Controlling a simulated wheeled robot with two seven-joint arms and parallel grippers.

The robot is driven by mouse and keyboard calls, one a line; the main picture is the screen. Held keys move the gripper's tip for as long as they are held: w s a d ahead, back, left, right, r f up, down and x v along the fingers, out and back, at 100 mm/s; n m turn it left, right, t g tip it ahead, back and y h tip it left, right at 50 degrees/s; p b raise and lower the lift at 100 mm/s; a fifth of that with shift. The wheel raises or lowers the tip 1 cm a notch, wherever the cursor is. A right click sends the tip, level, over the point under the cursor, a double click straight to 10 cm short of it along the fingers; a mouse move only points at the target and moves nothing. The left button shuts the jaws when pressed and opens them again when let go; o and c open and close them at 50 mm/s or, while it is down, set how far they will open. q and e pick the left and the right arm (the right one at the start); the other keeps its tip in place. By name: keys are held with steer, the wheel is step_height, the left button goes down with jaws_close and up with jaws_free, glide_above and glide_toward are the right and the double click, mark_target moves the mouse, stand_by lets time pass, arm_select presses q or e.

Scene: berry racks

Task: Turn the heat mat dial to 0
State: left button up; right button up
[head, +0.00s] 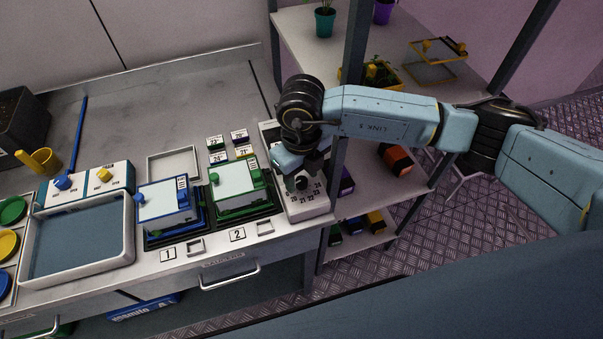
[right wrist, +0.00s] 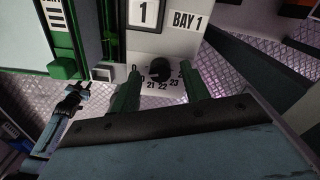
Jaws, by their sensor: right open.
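The heat mat dial is a dark round knob (right wrist: 160,70) on a pale control panel (head: 314,207) at the right end of the bench. Numbers from 20 to 24 curve around its near side, and a 0 shows to its left in the right wrist view. My right gripper (right wrist: 158,91) is open above the panel, with one finger on each side of the knob and gaps to it. In the head view the wrist hides part of the panel. The knob's pointer is too dark to read. A blue-grey and dark arm part at lower left in the wrist view may be my left arm.
A green-framed box (head: 237,191) and a blue-framed box (head: 167,207) stand just left of the panel. A sign reading BAY 1 (right wrist: 187,20) is beside the dial. A shelf rack with a dark post (head: 355,45) stands close on the right.

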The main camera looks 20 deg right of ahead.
mark_target(302, 180)
step_height(302, 180, up, 13)
steer(key=shift+b, duration=0.3)
steer(key=shift+f, duration=0.1)
stand_by(0.4)
